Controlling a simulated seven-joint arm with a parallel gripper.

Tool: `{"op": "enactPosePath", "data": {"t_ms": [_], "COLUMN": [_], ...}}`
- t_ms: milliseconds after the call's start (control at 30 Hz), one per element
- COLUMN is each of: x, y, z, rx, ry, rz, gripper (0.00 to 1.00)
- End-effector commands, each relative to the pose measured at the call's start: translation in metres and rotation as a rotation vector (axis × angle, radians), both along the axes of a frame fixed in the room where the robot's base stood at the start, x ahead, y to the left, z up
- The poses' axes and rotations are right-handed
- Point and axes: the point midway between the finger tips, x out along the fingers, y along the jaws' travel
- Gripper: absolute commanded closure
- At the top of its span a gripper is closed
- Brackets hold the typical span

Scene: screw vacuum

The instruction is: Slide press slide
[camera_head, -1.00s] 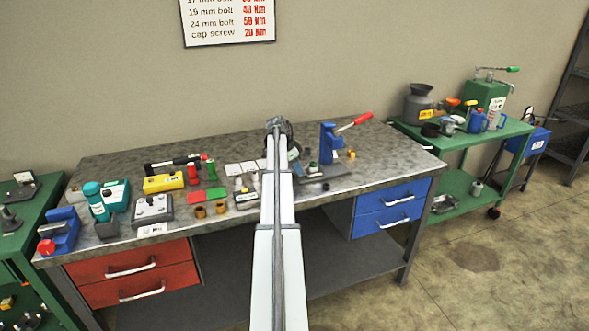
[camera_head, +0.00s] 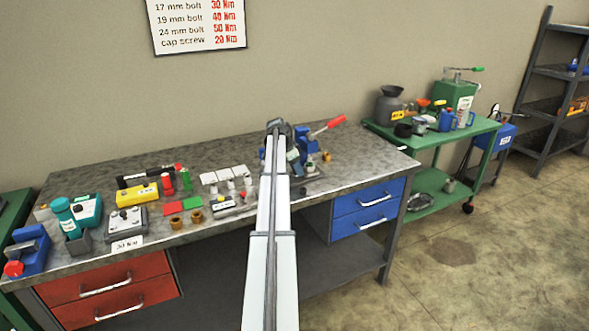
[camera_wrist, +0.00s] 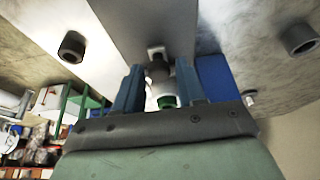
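The blue press (camera_head: 303,143) with a red-tipped handle (camera_head: 335,122) stands towards the right end of the bench. My gripper, at the far end of my white arm, is beside the press in the head view and partly covers it; its fingers are hard to make out there. In the wrist view my gripper (camera_wrist: 160,92) has its two blue-grey fingers apart. A dark piece (camera_wrist: 158,70) and a green piece (camera_wrist: 167,101) show between or behind them. Contact with the fingers is not clear. A blue surface (camera_wrist: 215,78) shows right of the fingers.
The metal bench (camera_head: 250,150) holds a yellow box (camera_head: 137,195), brass bushings (camera_head: 188,220), red and green pads and white cards left of my arm. A brass piece (camera_head: 326,157) lies right of the press. A green cart (camera_head: 440,140) stands beyond the bench's right end.

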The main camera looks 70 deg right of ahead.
Motion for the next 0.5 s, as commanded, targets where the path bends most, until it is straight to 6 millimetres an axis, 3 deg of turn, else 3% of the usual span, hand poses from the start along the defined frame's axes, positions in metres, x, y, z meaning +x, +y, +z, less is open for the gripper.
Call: {"op": "enactPosePath", "data": {"t_ms": [100,500], "x": [0.001,0.004], "y": [0.001,0.004], "z": [0.000,0.010], "rx": [0.001,0.001], "ry": [-0.001,-0.002], "rz": [0.000,0.001], "gripper": [0.50,0.50]}}
